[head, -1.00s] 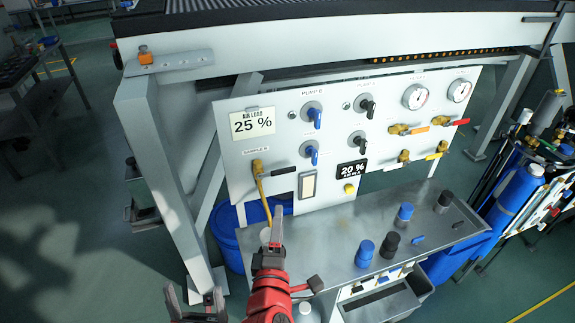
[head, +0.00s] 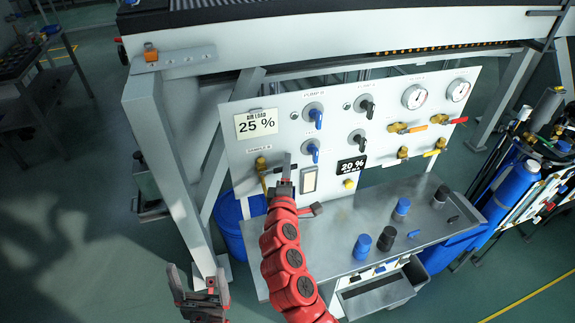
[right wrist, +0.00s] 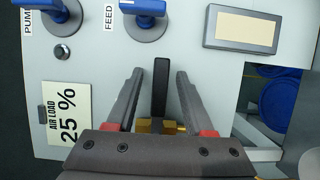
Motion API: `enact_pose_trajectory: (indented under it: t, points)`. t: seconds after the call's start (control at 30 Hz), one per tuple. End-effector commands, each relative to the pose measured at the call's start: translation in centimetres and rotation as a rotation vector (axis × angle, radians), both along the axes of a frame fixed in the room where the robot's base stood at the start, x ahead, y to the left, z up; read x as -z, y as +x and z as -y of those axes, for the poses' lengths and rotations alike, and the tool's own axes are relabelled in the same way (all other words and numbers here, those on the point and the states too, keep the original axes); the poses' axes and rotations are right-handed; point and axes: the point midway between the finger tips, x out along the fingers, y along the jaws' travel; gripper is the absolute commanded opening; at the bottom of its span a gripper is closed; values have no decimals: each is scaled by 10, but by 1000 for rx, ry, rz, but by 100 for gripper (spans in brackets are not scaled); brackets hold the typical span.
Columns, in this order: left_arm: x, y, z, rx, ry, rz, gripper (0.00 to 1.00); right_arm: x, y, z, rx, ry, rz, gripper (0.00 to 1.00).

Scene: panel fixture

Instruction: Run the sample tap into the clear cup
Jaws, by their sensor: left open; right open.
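The brass sample tap (head: 261,164) is at the panel's lower left, under the "SAMPLE B" label. Its black lever (right wrist: 160,88) shows in the right wrist view, and the brass body (right wrist: 150,126) is partly hidden by my gripper. My right gripper (head: 285,166) is at the tap's lever; it also shows in the right wrist view (right wrist: 158,90), open, one finger on each side of the lever with gaps. My left gripper (head: 200,283) is open and empty, low at the left, away from the panel. I cannot make out the clear cup; my right arm covers part of the bench there.
The panel (head: 340,125) carries blue and black knobs, gauges and other valves. The grey bench (head: 330,225) holds blue and black caps (head: 362,246) at its right. A blue drum (head: 232,235) stands below the tap. A frame leg (head: 170,170) stands left of the panel.

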Motion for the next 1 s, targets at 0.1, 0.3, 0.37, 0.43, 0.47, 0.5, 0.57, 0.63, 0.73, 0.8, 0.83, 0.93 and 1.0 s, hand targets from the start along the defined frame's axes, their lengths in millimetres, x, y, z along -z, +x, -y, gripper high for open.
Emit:
enact_pose_trajectory:
  t: [0.1,0.3,0.37,0.43,0.47,0.5,0.57,0.63,0.73,0.8,0.83,0.93,1.0]
  points:
    - [-1,0,0,0,0,0,90,0,4,0,-1,0,0,52]
    - [-1,0,0,0,0,0,90,1,4,0,-1,0,0,52]
    - [-1,0,0,0,0,0,90,1,4,0,-1,0,0,49]
    - [-1,0,0,0,0,0,90,1,4,0,-1,0,-1,36]
    - [-1,0,0,0,0,0,90,1,4,0,-1,0,-1,31]
    - [-1,0,0,0,0,0,90,1,4,0,-1,0,-1,24]
    - [-1,0,0,0,0,0,90,1,4,0,-1,0,-1,13]
    - [-1,0,0,0,0,0,90,1,4,0,-1,0,-1,0]
    - [-1,0,0,0,0,0,90,1,4,0,-1,0,-1,0]
    - [-1,0,0,0,0,0,90,1,4,0,-1,0,-1,0]
    - [-1,0,0,0,0,0,90,1,4,0,-1,0,-1,0]
    - [-1,0,0,0,0,0,90,1,4,0,-1,0,-1,0]
    - [-1,0,0,0,0,0,90,1,4,0,-1,0,-1,0]
